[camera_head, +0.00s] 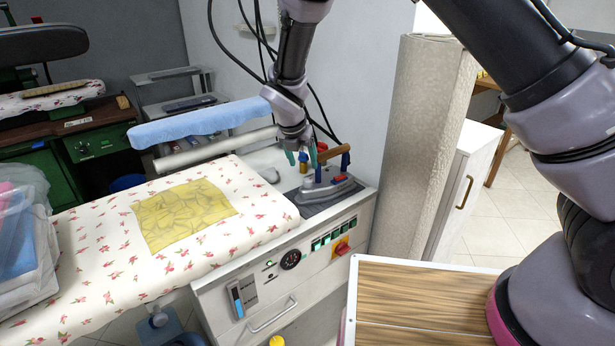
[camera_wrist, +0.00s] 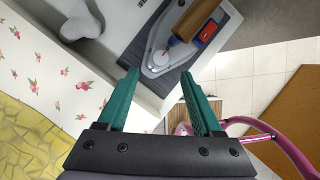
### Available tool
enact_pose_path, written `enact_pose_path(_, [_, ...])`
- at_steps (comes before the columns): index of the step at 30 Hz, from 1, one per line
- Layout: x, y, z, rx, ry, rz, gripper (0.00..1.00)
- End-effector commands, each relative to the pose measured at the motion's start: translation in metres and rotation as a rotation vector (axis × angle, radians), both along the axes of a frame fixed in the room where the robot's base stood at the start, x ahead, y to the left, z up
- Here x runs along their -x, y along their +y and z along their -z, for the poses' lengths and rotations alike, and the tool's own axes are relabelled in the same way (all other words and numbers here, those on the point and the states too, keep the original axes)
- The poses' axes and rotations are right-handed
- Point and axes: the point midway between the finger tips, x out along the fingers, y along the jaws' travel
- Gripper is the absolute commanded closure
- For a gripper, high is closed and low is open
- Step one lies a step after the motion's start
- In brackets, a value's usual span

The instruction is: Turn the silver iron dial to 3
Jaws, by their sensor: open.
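The silver iron (camera_head: 328,189) rests on a dark ridged pad (camera_head: 345,201) at the right end of the ironing station. It has a brown wooden handle (camera_head: 336,152) with blue and red parts. In the wrist view the iron (camera_wrist: 154,70) lies ahead of my fingers, and its round silver dial (camera_wrist: 161,57) shows a small red mark. I cannot read any numbers on it. My gripper (camera_head: 302,157) has green fingers and is just above and left of the iron. In the wrist view the gripper (camera_wrist: 158,85) is open, with nothing between its fingertips.
A floral ironing board (camera_head: 100,240) with a yellow cloth (camera_head: 185,213) lies to the left. A control panel (camera_head: 305,258) is on the station's front. A beige fabric roll (camera_head: 425,130) stands close on the right. A blue padded arm (camera_head: 200,122) is behind.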

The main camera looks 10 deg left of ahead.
Motion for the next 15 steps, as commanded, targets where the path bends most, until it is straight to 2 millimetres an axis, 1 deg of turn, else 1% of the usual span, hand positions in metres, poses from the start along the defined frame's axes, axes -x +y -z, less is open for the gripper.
enact_pose_path(1, [-0.004, -0.002, 0.011, 0.005, 0.001, 0.001, 0.33])
enact_pose_path(3, [-0.010, -0.003, 0.023, 0.004, 0.000, 0.002, 0.33])
enact_pose_path(9, [-0.023, -0.007, 0.055, 0.002, 0.000, 0.004, 0.33])
enact_pose_path(12, [-0.027, -0.007, 0.066, 0.001, 0.001, 0.004, 0.33])
enact_pose_path(15, [-0.029, -0.008, 0.072, 0.000, 0.000, 0.003, 0.33])
